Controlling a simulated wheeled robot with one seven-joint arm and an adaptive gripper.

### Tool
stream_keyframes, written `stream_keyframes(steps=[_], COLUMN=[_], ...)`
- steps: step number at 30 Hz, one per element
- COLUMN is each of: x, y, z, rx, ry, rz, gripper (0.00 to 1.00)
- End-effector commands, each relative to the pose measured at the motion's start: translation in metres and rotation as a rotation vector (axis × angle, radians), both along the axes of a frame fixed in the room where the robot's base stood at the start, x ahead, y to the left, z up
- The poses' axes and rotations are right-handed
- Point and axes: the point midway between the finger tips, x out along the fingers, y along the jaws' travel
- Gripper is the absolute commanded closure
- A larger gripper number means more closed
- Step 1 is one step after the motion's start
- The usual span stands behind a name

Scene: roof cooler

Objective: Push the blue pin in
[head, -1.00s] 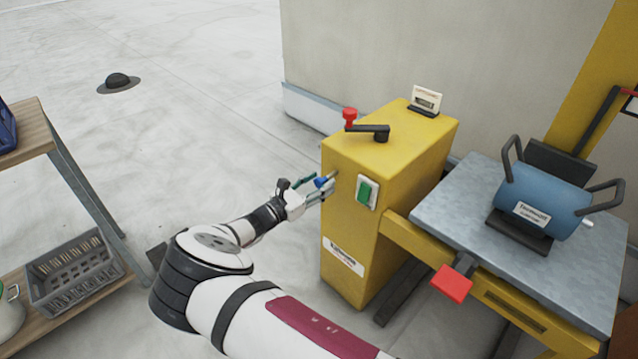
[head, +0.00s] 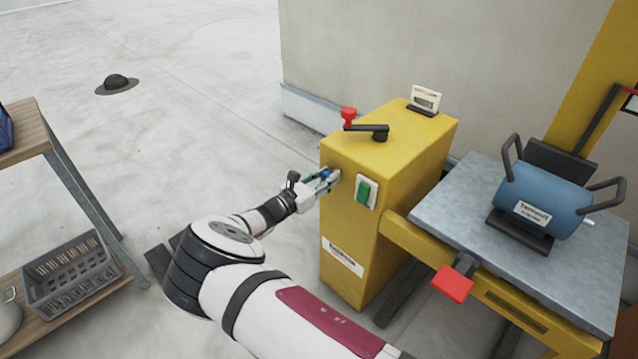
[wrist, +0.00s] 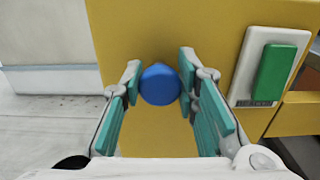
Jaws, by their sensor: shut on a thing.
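The blue pin (wrist: 160,85) shows as a round blue knob against the yellow cabinet (wrist: 150,30) in the wrist view. In the head view the blue pin (head: 324,174) is a small blue spot at the cabinet's left face. My gripper (wrist: 160,84) has a teal-padded finger on each side of the knob and is shut on it. In the head view my gripper (head: 328,177) reaches the cabinet (head: 390,170) from the left. The pin's shaft is hidden behind the knob, so I cannot tell how deep it sits.
A green rocker switch (head: 365,192) on a white plate is right of the pin. A black crank with a red knob (head: 348,115) sits on top. A grey table (head: 470,190) with a blue cylinder (head: 545,200) stands right.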

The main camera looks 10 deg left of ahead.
Motion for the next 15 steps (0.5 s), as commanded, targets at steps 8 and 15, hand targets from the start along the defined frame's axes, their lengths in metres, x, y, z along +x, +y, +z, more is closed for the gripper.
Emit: stream_keyframes(steps=[8, 15], x=[0.0067, 0.0063], y=[-0.0060, -0.0054], z=[0.0004, 0.0003], rx=[-0.001, -0.001], ry=[-0.001, -0.001], rz=[-0.001, -0.001], gripper=[1.00, 0.52])
